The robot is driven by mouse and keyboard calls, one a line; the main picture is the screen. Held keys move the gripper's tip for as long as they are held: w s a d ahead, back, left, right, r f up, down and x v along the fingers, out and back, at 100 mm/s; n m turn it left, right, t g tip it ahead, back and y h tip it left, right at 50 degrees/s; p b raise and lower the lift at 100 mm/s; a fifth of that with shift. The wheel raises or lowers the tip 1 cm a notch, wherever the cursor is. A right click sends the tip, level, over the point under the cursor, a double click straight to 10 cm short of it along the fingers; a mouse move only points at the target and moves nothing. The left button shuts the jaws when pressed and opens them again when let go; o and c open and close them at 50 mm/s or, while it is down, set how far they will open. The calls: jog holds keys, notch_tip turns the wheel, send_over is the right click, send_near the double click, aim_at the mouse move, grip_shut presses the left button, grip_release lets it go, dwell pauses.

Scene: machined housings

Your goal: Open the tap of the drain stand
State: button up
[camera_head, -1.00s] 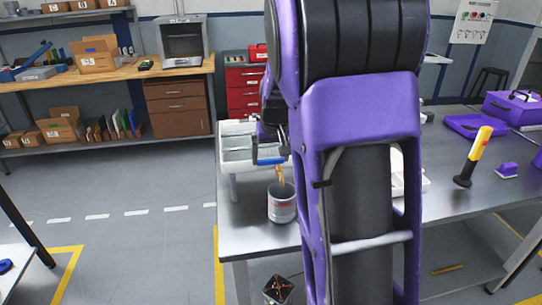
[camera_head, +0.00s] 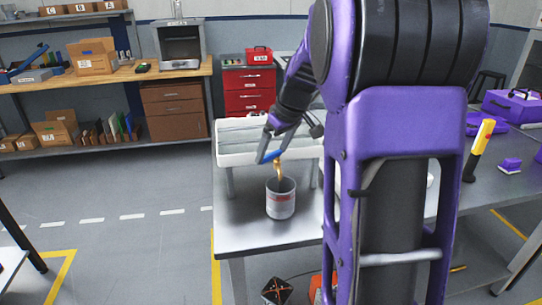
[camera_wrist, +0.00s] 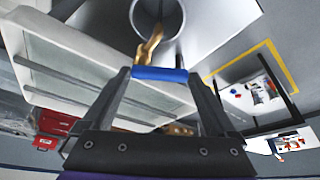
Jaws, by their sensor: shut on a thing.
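The drain stand (camera_head: 235,156) is a white tray on legs on the metal bench. Its tap has a brass spout (camera_head: 279,172) at the tray's front and a blue lever (camera_head: 271,157). My gripper (camera_head: 269,152) is shut on the blue lever; in the wrist view the lever (camera_wrist: 160,73) lies across between both fingers. The wrist view shows the brass spout (camera_wrist: 149,45) near the can's mouth (camera_wrist: 158,14).
The metal bench (camera_head: 240,228) is bare around the can. My arm hides its middle. A yellow-handled tool (camera_head: 482,140) and a purple block (camera_head: 509,164) are on the bench at right. A black bin (camera_head: 277,290) stands on the floor in front.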

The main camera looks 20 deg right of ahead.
jog(key=n, duration=0.1)
jog(key=n+g+y, duration=0.1)
jog(key=n, duration=0.1)
jog(key=d+n, duration=0.1)
jog(key=n, duration=0.1)
jog(key=shift+s+d+y+b, duration=0.1)
jog(key=shift+s+y+b, duration=0.2)
jog(key=shift+s+y, duration=0.1)
jog(key=n, duration=0.2)
jog(key=n+g+p, duration=0.1)
jog(key=shift+d+r+n+y, duration=0.1)
jog(key=shift+d+n+y, duration=0.25)
jog(key=shift+n+y, duration=0.05)
jog(key=shift+d+n+g+p, duration=0.3)
jog(key=shift+n+g+p, duration=0.4)
jog(key=shift+n, duration=0.6)
jog(key=o, duration=1)
jog(key=p+v, duration=0.3)
jog(key=v, duration=1.4)
jog(key=shift+d, duration=0.25)
jog(key=shift+w, duration=0.1)
